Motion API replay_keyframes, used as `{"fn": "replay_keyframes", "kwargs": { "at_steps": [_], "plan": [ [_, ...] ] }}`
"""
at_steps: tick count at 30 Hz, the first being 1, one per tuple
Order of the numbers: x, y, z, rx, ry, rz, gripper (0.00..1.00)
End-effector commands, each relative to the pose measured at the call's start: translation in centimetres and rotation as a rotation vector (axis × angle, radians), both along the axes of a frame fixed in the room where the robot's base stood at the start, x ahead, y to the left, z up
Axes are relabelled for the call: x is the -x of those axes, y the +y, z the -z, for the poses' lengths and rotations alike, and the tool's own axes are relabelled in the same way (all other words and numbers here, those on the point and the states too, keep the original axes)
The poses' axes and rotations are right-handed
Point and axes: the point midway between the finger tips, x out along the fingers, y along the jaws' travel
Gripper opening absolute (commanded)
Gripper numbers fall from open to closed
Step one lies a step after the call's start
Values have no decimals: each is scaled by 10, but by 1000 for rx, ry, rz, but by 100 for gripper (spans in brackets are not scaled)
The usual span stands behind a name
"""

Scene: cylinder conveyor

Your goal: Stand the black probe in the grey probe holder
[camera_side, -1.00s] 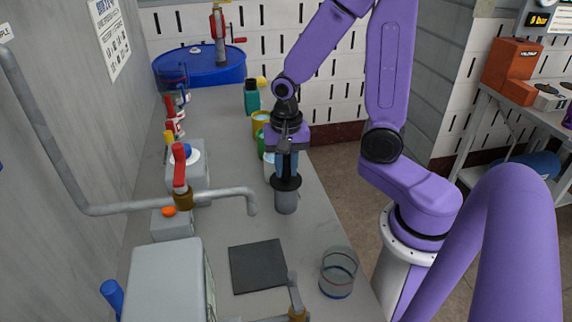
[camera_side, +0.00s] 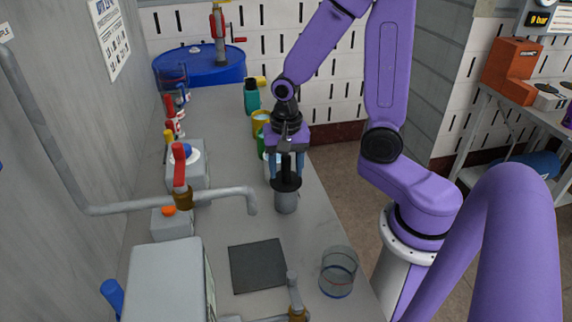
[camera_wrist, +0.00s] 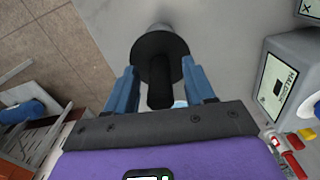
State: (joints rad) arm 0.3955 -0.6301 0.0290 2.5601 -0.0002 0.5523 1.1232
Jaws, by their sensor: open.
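The black probe (camera_side: 286,184) has a wide round collar and a narrow upper shaft. It stands upright in the grey probe holder (camera_side: 287,203) on the bench, with its collar at the holder's rim. In the wrist view the black probe (camera_wrist: 160,60) shows between the two blue fingers, and a little of the grey holder (camera_wrist: 160,27) shows past the collar. My gripper (camera_side: 286,173) is just above the collar, around the probe's shaft. The fingers of my gripper (camera_wrist: 158,80) are open, with a gap on both sides of the shaft.
A dark square mat (camera_side: 257,266) and a clear glass beaker (camera_side: 339,272) are in front of the holder. A grey pipe (camera_side: 225,195) with a red-handled valve ends left of the holder. Several coloured containers stand behind my gripper.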

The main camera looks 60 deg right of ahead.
Motion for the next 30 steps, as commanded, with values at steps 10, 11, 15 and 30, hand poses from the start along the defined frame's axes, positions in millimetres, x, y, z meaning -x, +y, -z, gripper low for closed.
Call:
{"fn": "replay_keyframes", "kwargs": {
  "at_steps": [10,11,15,30],
  "plan": [
    [-2,0,-24,-2,-7,0,54],
    [-1,0,-28,-2,-7,0,54],
    [-2,1,-53,-2,-9,1,54],
    [-1,0,-146,-1,-6,0,54]
  ]
}}
